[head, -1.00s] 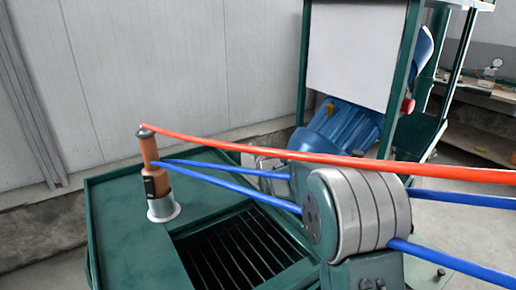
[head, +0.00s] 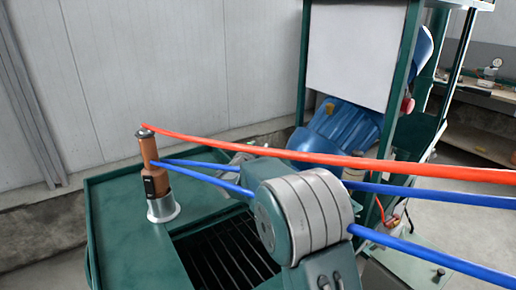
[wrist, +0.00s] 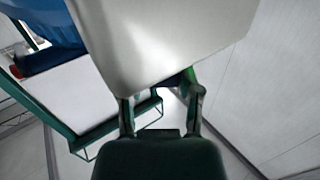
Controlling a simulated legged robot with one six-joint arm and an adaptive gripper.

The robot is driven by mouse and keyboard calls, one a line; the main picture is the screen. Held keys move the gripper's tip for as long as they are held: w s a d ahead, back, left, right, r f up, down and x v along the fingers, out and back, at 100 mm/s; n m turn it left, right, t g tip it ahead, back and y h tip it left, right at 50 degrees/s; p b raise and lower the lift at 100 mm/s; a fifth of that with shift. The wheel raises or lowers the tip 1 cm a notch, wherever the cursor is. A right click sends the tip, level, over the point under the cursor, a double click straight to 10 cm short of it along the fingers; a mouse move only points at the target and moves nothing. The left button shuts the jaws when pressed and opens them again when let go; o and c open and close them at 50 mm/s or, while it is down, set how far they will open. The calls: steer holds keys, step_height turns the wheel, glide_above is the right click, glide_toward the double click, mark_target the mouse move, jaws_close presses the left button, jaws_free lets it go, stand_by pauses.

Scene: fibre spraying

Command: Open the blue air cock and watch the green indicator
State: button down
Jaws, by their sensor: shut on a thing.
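In the wrist view my gripper (wrist: 162,96) has its two fingers pointing up and inward. It is shut on a small dark blue part (wrist: 170,86), which looks like the blue air cock. A large pale block hides most of it. A bright green bit (wrist: 189,75), possibly the green indicator, shows beside the right fingertip. In the head view my grey arm joint (head: 305,215) stands in front, and I cannot make out the fingers or the cock there.
A brown spray unit (head: 154,170) stands on a metal foot on the green machine top (head: 115,222), beside a slatted opening (head: 225,250). An orange hose (head: 260,151) and blue hoses (head: 430,195) cross the view. A blue motor (head: 345,128) sits behind, under a white panel (head: 355,50).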

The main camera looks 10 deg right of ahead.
steer(key=m+g+h, duration=0.4)
steer(key=shift+w+a+h, duration=0.1)
steer(key=shift+a+h, duration=0.1)
steer(key=shift+h, duration=0.2)
steer(key=shift+m+g+h, duration=0.9)
steer(key=shift+m+g, duration=0.4)
steer(key=shift+g, duration=0.5)
steer(key=shift+d+g, duration=0.1)
steer(key=shift+g, duration=0.2)
steer(key=shift+r, duration=0.1)
steer(key=shift+c, duration=1.4)
jaws_free()
steer(key=shift+r, duration=0.2)
steer(key=r, duration=0.9)
steer(key=shift+a+r, duration=0.15)
steer(key=shift+a, duration=0.05)
